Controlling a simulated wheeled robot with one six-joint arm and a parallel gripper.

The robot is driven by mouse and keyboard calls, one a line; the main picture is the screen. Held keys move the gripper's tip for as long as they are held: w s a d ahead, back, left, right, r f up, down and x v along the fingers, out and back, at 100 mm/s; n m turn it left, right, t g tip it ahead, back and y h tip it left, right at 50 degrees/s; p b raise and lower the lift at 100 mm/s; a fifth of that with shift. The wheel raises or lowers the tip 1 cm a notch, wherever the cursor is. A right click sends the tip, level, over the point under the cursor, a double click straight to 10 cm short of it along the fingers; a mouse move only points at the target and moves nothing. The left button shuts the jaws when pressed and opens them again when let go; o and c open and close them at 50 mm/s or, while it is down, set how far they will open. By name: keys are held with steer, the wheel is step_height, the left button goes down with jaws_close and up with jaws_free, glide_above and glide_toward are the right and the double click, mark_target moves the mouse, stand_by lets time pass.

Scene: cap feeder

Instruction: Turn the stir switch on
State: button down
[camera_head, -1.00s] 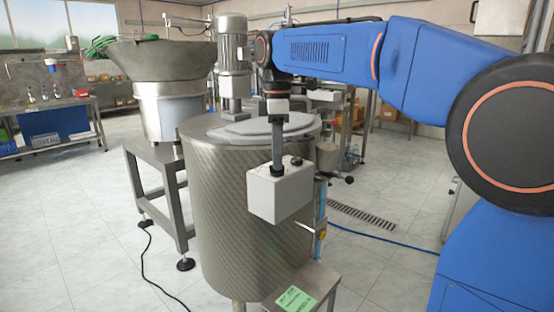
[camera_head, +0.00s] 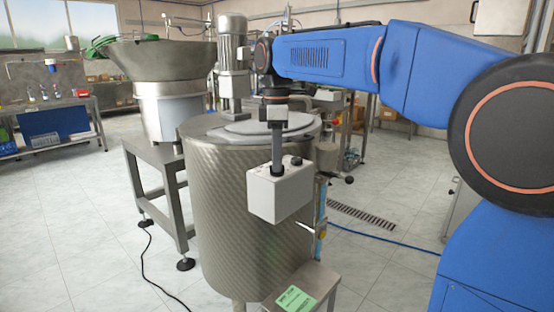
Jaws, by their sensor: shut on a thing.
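A white switch box (camera_head: 280,197) is mounted on the front of the large metal tank (camera_head: 225,205). Dark knobs sit on its top face; one knob (camera_head: 296,162) shows at the right. My gripper (camera_head: 277,168) points straight down onto the top of the box, left of that knob. It is shut on the stir switch there. The fingers cover the switch, so its turned position is hidden.
A motor (camera_head: 233,55) stands on the tank lid behind my gripper. A handle with a black ball (camera_head: 348,180) sticks out right of the box. A small metal stand with a green label (camera_head: 296,299) is below. A hopper (camera_head: 160,60) stands at the left.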

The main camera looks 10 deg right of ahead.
steer(key=m, duration=0.8)
steer(key=shift+m, duration=0.4)
steer(key=m, duration=0.4)
steer(key=shift+m, duration=2.3)
steer(key=c, duration=1.8)
jaws_free()
